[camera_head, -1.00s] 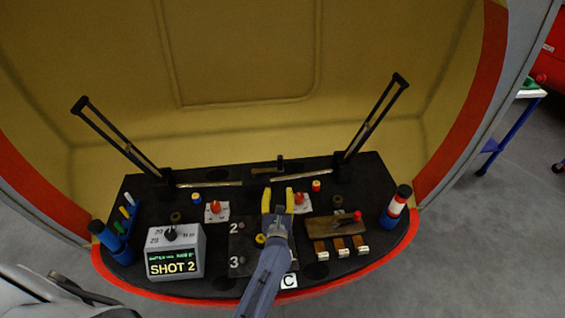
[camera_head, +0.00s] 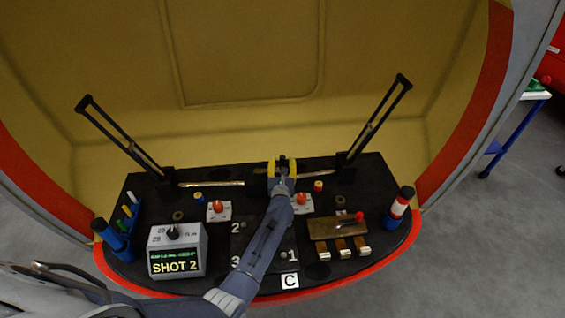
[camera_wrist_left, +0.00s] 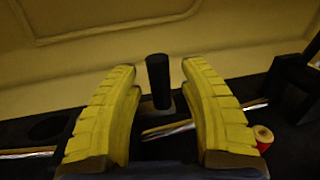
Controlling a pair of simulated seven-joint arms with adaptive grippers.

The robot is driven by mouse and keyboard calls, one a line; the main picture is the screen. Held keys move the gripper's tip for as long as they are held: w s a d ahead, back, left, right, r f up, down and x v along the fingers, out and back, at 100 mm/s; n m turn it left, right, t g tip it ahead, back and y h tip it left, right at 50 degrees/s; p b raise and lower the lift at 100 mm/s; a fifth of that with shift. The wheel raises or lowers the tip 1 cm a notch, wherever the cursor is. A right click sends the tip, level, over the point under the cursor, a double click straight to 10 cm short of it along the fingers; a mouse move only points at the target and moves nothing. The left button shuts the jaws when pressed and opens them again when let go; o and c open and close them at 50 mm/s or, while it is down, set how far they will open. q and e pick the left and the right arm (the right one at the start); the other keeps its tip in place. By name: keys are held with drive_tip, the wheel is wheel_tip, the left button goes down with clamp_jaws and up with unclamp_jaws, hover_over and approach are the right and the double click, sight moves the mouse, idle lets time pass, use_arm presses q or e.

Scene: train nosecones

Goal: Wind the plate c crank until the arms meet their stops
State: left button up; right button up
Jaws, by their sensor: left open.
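The black crank handle (camera_wrist_left: 158,82) stands upright between the yellow fingers in the left wrist view, with a gap on both sides. My left gripper (camera_head: 282,166) is open around it at the back middle of the dark console. It largely hides the crank in the head view. Two slotted black arms, the left (camera_head: 148,163) and the right (camera_head: 352,153), slant up and outward. Metal rods run from the crank area toward them. A white C label (camera_head: 289,281) sits at the console's front, below a dark plate with numbers. My right gripper is not in view.
A grey box (camera_head: 160,262) reading SHOT 2 stands front left. Red knobs on white plates (camera_head: 217,207) flank my forearm. A brown panel (camera_head: 330,229) with a red-tipped lever lies right. A blue cylinder (camera_head: 110,238) and a banded cylinder (camera_head: 398,205) stand at the ends.

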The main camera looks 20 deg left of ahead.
use_arm(q)
drive_tip(key=shift+w+a, duration=0.1)
drive_tip(key=shift+w, duration=0.25)
drive_tip(key=shift+o, duration=0.3)
clamp_jaws()
